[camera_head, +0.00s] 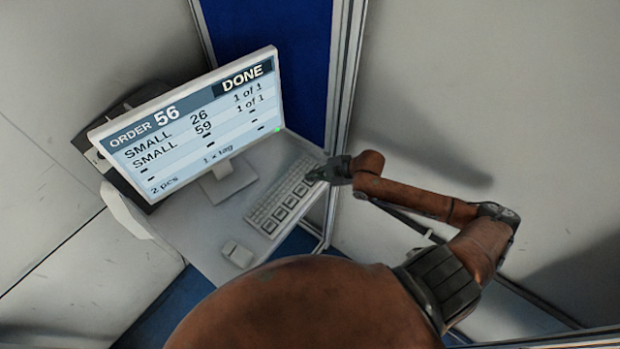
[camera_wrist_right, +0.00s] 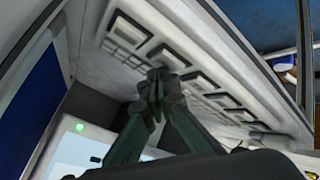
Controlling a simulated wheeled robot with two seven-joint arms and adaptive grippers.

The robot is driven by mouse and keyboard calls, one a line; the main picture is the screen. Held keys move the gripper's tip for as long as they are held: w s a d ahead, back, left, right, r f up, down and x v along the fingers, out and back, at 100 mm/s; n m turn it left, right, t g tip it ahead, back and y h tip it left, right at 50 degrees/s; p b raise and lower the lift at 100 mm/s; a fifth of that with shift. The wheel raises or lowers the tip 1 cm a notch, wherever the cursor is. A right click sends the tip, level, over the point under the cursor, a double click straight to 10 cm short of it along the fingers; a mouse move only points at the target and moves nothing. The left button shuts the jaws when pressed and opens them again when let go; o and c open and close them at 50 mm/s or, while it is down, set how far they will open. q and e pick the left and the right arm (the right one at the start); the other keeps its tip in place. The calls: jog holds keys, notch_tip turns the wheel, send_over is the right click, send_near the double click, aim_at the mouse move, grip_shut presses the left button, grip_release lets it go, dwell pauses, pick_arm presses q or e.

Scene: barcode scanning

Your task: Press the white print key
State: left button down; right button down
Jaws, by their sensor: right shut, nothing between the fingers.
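The light keyboard (camera_head: 263,215) lies on the desk in front of the monitor, with a row of several large framed keys along its near side. Which one is the white print key I cannot tell. My right gripper (camera_head: 316,175) is shut and empty at the keyboard's far right end and hides part of it. In the right wrist view the closed fingertips (camera_wrist_right: 157,80) are over the keyboard (camera_wrist_right: 255,75), close to a large key (camera_wrist_right: 167,57). I cannot tell whether they touch it. My left gripper is in neither view.
The monitor (camera_head: 190,130) reads order 56, DONE, with two SMALL lines, "2 pcs" and "1 x tag". A mouse (camera_head: 237,253) lies on the desk (camera_head: 190,235) left of the keyboard. A metal frame post (camera_head: 345,80) and wall panels stand close behind the keyboard's right end.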

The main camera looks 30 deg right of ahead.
jog(key=shift+r+p, duration=0.35)
jog(key=shift+r, duration=0.2)
jog(key=shift+r, duration=0.1)
notch_tip(320, 180, up, 5)
jog(key=p, duration=0.5)
dwell(0.6)
